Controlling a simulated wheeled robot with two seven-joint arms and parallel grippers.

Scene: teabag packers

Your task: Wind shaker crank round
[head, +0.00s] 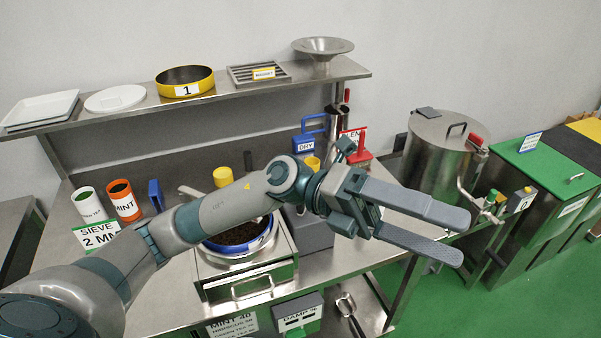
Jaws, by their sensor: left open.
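The shaker (247,280) stands on the steel bench, with a drawer-like front and handle. A blue-rimmed sieve (235,249) holding dark leaves sits on top of it. My left arm passes over the sieve and hides part of it. I cannot pick out the crank; the arm may cover it. My left gripper (460,238) is open and empty, its two grey fingers apart, pointing right beyond the grey box (313,234) beside the shaker. My right gripper is not in view.
A white cup (88,205) and an orange MINT cup (123,201) stand at left. A red-handled tool (358,150) and a blue-handled one (304,143) stand behind my arm. A steel drum (432,150) with a tap and green bins (550,165) are at right. A shelf runs behind.

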